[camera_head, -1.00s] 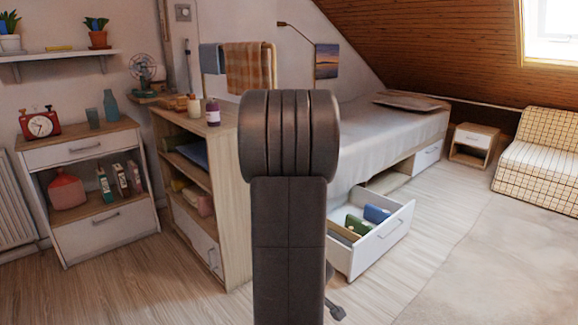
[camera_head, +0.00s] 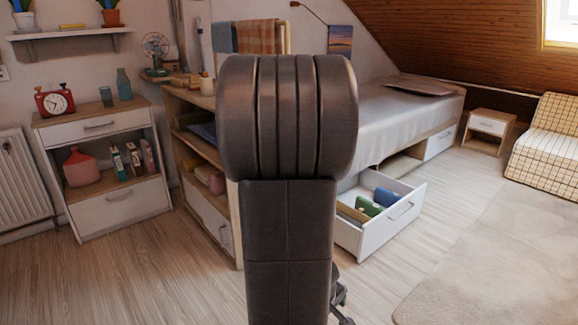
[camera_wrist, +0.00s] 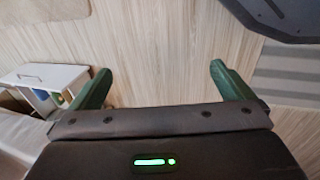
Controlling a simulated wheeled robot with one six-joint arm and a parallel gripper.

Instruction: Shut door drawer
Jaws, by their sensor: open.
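The open bed drawer (camera_head: 385,232) is white with a grey handle on its front. It is pulled out from under the bed (camera_head: 405,115) and holds several coloured items. My own arm hides its left part in the head view. The drawer also shows at the left of the wrist view (camera_wrist: 50,75). My gripper (camera_wrist: 157,80) is open and empty, with its two green fingers spread over bare floor. It is apart from the drawer, which lies beyond the left finger in that view. In the head view the gripper is mostly hidden behind my arm.
A wooden shelf unit (camera_head: 205,165) stands left of the drawer, partly behind my arm. A small cabinet (camera_head: 118,205) is farther left. A nightstand (camera_head: 488,128) and checked chair (camera_head: 545,150) are at the right. The floor and rug (camera_head: 490,255) right of the drawer are clear.

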